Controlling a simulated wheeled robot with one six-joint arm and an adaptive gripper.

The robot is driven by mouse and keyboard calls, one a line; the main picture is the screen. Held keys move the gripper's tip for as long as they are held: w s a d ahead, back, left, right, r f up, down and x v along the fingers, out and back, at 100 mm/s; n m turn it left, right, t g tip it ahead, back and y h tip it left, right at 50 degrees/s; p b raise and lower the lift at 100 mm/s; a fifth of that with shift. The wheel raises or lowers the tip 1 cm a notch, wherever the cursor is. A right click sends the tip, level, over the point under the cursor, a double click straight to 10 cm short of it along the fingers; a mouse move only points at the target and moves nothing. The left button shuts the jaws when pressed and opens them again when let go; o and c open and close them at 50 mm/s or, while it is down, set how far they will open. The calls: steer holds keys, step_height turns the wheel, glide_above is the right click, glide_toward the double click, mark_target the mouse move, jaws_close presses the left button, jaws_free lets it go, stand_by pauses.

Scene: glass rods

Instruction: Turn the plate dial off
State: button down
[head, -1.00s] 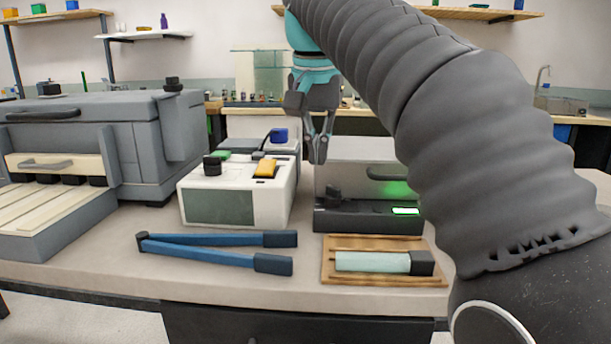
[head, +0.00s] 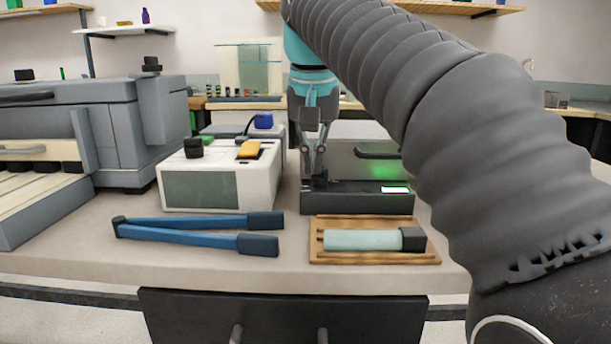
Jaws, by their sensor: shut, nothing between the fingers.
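A dark, low unit (head: 350,203) stands right of centre, with a lit white-green display (head: 395,190) on its front and a green glow behind it. Its small black dial (head: 320,183) is at the left end of the front, partly covered by my gripper. My gripper (head: 315,170) points down right at the dial with its fingers together and nothing between them. I cannot tell whether the fingertips touch the dial. The dial's pointer direction is too small to read.
A white box (head: 258,190) with a black knob (head: 193,148) and a yellow switch (head: 250,149) stands close on the left. Blue long-handled tongs (head: 190,235) and a wooden tray (head: 375,257) holding a pale green rod (head: 360,240) lie in front. A grey furnace-like cabinet (head: 120,120) is at far left.

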steer(key=shift+f, duration=0.6)
steer(key=shift+w+d, duration=0.25)
steer(key=shift+w, duration=0.35)
stand_by(1.0)
steer(key=shift+s+p, duration=0.2)
steer(key=shift+p, duration=0.2)
steer(key=shift+s+a+r, duration=0.1)
steer(key=shift+s, duration=0.1)
steer(key=shift+w+p+v, duration=0.25)
steer(key=shift+p+v, duration=0.35)
steer(key=shift+v, duration=0.35)
steer(key=shift+w+p+v, duration=0.2)
steer(key=shift+p+v, duration=0.4)
steer(key=shift+v, duration=0.35)
steer(key=shift+w+p+v, duration=0.25)
steer(key=shift+p+v, duration=0.35)
steer(key=shift+v, duration=0.35)
steer(key=shift+s+r, duration=0.1)
steer(key=shift+r, duration=0.05)
